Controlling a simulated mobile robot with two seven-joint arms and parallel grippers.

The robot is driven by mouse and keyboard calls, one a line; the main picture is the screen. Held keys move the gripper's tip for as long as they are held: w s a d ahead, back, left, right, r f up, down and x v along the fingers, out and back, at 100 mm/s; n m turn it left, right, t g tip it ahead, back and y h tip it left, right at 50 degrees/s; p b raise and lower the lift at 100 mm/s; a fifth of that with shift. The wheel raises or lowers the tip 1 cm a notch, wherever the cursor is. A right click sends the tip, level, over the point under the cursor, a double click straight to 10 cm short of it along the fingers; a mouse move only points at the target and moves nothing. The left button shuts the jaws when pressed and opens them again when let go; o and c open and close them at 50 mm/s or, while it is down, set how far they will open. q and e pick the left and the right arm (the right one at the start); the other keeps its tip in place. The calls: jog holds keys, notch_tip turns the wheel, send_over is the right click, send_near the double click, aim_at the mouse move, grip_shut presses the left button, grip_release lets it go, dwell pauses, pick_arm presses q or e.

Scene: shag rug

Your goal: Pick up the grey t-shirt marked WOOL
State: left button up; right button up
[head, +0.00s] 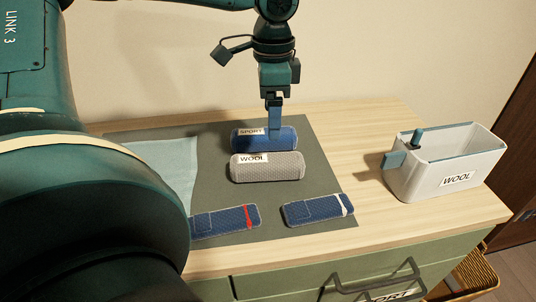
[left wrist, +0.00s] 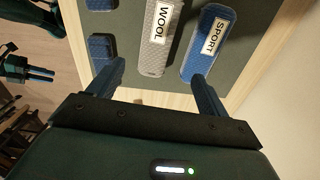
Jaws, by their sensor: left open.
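The grey t-shirt marked WOOL (head: 268,171) is rolled up and lies on the dark mat, just in front of a blue roll marked SPORT (head: 282,138). My left gripper (head: 274,131) points down at the blue roll in the head view. In the left wrist view my left gripper (left wrist: 157,88) is open and empty. There the grey roll (left wrist: 152,60) appears between its fingers, and the blue roll (left wrist: 196,65) is by the right fingertip. Contact cannot be told. What seems to be my right gripper (left wrist: 40,74) shows small at the left edge of the wrist view.
Two folded blue items, one with a red band (head: 225,220) and one with a white band (head: 317,210), lie at the mat's front. A pale cloth (head: 172,165) lies left. A white bin marked WOOL (head: 430,182) stands right. The dresser top between mat and bin is clear.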

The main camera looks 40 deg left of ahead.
aim_at(270, 158)
pick_arm(q)
notch_tip(270, 158, down, 7)
jog(key=shift+s+r+b, duration=0.1)
jog(key=shift+b, duration=0.5)
jog(key=shift+s+d+f+b, duration=0.15)
jog(key=shift+f+b, duration=0.1)
jog(key=shift+f, duration=1.1)
jog(key=shift+s+a+f+b, duration=0.15)
jog(key=shift+f+b, duration=0.1)
jog(key=shift+f, duration=1.1)
jog(key=shift+d, duration=0.1)
jog(key=c, duration=1.1)
jog(key=shift+c, duration=0.2)
